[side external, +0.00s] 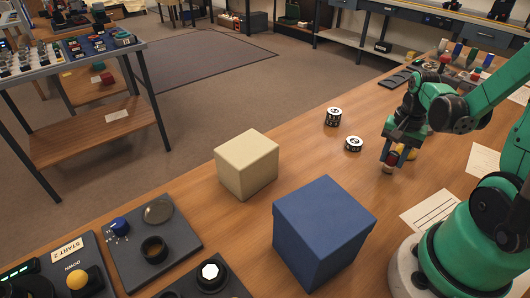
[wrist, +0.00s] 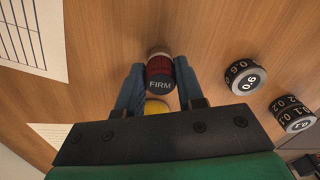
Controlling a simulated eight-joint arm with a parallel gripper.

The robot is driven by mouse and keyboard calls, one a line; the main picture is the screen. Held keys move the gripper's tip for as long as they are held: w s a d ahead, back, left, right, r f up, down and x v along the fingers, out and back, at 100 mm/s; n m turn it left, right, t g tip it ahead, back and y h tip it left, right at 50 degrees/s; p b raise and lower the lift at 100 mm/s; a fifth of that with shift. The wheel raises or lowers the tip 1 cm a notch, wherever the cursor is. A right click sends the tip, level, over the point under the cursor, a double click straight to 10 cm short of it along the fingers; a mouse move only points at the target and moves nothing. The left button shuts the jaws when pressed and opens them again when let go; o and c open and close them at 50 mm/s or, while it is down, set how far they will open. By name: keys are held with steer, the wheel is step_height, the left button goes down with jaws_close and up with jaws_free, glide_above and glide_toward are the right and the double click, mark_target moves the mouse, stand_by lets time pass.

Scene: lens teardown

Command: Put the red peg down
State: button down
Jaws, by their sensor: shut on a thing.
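The red peg (wrist: 160,66) has a red band, a pale end and a dark cap lettered FIRM. My gripper (wrist: 160,80) has blue fingers on both sides of the peg and is shut on it. In the side view my gripper (side external: 390,160) points down close to the table, with the red peg (side external: 392,158) between its fingers. I cannot tell whether the peg touches the wood. A yellow thing (wrist: 156,106) shows behind the peg in the wrist view and beside my fingers in the side view (side external: 409,153); it is partly hidden.
Two black-and-white numbered cylinders (side external: 334,117) (side external: 353,144) stand left of my gripper. A cream block (side external: 246,165) and a larger blue block (side external: 322,228) stand nearer the camera. Printed sheets (side external: 430,212) lie on the right. Bare wood lies between the blocks and my gripper.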

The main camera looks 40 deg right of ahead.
steer(key=shift+f, duration=0.1)
steer(key=c, duration=0.5)
jaws_free()
steer(key=shift+c, duration=0.2)
